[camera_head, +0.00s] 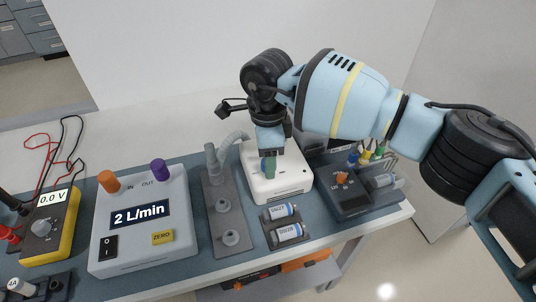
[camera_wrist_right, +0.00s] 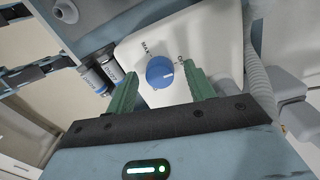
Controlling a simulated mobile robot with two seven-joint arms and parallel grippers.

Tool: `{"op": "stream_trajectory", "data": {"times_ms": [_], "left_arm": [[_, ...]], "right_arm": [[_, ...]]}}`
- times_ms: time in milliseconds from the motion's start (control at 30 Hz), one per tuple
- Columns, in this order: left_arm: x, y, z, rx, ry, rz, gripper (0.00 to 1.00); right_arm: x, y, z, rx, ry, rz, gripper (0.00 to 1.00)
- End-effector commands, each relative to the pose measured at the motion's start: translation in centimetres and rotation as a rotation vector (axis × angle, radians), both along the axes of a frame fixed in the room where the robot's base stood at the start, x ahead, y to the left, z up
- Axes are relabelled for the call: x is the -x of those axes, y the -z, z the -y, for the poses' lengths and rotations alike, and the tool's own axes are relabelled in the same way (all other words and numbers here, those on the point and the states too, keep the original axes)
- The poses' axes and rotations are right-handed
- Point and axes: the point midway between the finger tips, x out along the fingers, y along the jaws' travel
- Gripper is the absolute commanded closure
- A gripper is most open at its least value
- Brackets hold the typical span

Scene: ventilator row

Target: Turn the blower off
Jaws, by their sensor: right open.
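The blower is a white box (camera_head: 292,184) on the grey-blue mat, with a grey hose at its left side in the head view. It also shows in the wrist view (camera_wrist_right: 215,42). Its round blue knob (camera_wrist_right: 160,72) has small print around it, "MAX" and a partly hidden label near the right finger. I cannot surely read the knob's setting. My right gripper (camera_head: 268,168) is over the blower. In the wrist view its green fingers (camera_wrist_right: 160,70) are open, one on each side of the knob; I cannot tell if they touch it. My left gripper is out of view.
A flow meter (camera_head: 180,215) reading "2 L/min" and a yellow multimeter (camera_head: 62,215) stand left. A grey plate with fittings (camera_head: 218,185) is beside the blower. Batteries (camera_head: 288,232) lie in front, and a dark box with an orange knob (camera_head: 352,203) stands right.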

Motion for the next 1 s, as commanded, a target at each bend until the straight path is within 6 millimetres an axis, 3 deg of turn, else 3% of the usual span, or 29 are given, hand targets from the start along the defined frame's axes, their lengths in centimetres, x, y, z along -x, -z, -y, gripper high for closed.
{"op": "stream_trajectory", "data": {"times_ms": [167,600,1000], "left_arm": [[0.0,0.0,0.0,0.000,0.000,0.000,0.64],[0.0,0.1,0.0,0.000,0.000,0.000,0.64],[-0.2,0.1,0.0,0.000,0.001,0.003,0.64]], "right_arm": [[-0.1,-0.9,0.0,-0.001,0.001,0.001,0.47],[-0.4,-7.1,0.0,0.000,0.000,0.001,0.47],[-0.4,-7.8,-0.1,0.000,0.000,0.000,0.47]]}}
